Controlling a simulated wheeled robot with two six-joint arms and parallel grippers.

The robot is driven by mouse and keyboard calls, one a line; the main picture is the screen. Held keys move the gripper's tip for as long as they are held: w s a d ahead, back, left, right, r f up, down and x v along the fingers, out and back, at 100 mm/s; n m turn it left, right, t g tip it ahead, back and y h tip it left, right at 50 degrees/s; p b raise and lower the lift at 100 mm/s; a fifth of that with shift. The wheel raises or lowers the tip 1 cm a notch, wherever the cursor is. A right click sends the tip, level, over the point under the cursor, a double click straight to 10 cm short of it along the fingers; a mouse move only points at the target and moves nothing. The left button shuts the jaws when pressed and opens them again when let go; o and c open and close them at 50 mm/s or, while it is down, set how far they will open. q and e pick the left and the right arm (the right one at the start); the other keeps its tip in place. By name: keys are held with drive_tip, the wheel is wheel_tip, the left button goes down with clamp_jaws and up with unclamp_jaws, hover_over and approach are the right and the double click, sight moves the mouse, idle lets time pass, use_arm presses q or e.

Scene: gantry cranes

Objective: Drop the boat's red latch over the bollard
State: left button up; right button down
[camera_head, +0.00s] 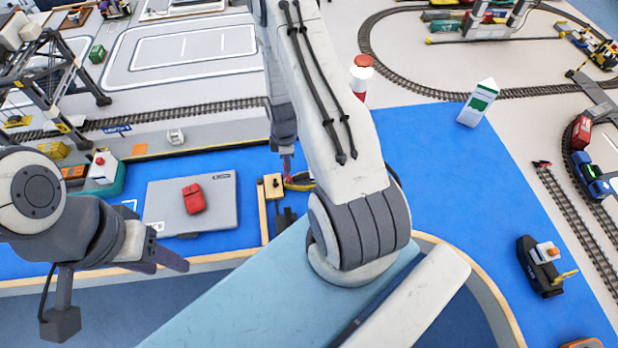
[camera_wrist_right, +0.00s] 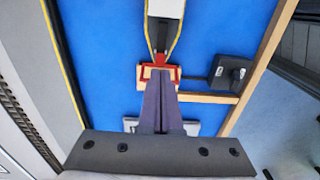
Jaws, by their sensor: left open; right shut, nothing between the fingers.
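My right gripper (camera_head: 287,172) points down by the yellow-edged boat (camera_head: 300,182). In the right wrist view its fingers (camera_wrist_right: 160,100) are shut and empty, with their tips close to the boat's red latch (camera_wrist_right: 143,74). The latch lies at the end of the boat (camera_wrist_right: 165,12), against a small tan block. In the head view a tan block (camera_head: 273,187) with dark knobs stands just left of the boat. The fingers hide the latch's middle, so I cannot tell whether it is around a bollard. My left gripper (camera_head: 165,254) is open and empty at the lower left.
A black block with a round knob (camera_wrist_right: 232,72) stands beside a wooden edge. A grey platform (camera_head: 225,215) carries a red object (camera_head: 194,198). A black tug-like boat (camera_head: 541,270) is at the right. Open blue surface (camera_head: 435,190) lies right of my right arm.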

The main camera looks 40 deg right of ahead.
drive_tip(key=shift+w+a+f+b, duration=0.45)
drive_tip(key=shift+w+a+f, duration=0.1)
drive_tip(key=shift+a, duration=0.25)
drive_tip(key=shift+w+a+f+b, duration=0.45)
drive_tip(key=shift+w+a, duration=0.05)
drive_tip(key=shift+a, duration=0.3)
wheel_tip(320, 180, up, 10)
drive_tip(key=w+a+p, duration=0.1)
drive_tip(key=a+p, duration=0.1)
drive_tip(key=p, duration=0.5)
drive_tip(key=shift+w+a, duration=0.25)
idle(0.6)
